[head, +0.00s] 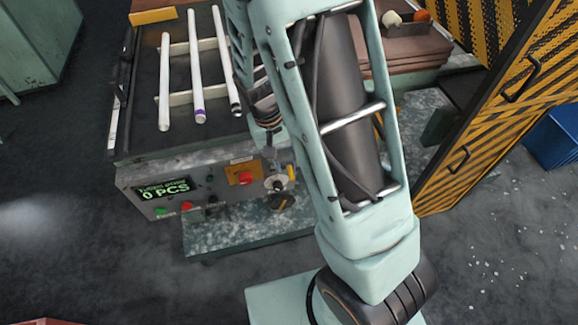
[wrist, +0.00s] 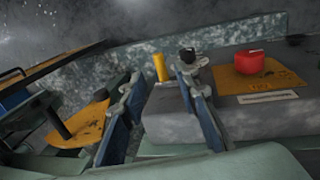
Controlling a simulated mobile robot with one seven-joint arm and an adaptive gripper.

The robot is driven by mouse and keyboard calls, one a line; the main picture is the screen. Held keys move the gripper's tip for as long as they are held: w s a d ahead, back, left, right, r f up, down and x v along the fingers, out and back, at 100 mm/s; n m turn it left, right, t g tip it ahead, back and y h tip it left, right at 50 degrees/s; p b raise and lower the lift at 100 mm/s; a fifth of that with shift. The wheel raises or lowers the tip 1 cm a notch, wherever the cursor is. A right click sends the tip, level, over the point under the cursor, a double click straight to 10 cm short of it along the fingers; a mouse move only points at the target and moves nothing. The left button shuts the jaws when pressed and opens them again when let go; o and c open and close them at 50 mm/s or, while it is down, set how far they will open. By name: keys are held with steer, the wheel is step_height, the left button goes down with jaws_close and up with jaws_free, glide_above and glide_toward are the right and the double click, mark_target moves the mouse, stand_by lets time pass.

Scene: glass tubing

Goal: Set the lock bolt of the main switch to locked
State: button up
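The control panel (head: 222,190) of the machine carries a silver round switch part (head: 276,184) near its right end, partly behind my arm. A small yellow piece (head: 291,172) sits beside it. A black-and-yellow knob (head: 283,202) is just below. In the wrist view a short yellow peg (wrist: 160,67) shows beyond the gap between my fingers, and a black knob (wrist: 187,57) beside the right fingertip. I cannot tell which part is the lock bolt or its setting. My gripper (wrist: 160,78) is open with blue-padded fingers apart and nothing visibly held.
A red button (head: 245,178) on a yellow plate is left of the switch; it also shows in the wrist view (wrist: 250,62). White tubes (head: 195,70) lie on the machine's top. A display (head: 165,190) reads 0 PCS. A striped door (head: 490,120) stands at right.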

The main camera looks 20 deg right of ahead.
mark_target(290, 172)
steer(key=shift+d+f, duration=0.2)
steer(key=shift+f, duration=0.9)
steer(key=shift+d+f, duration=0.2)
steer(key=shift+f, duration=0.85)
jaws_close()
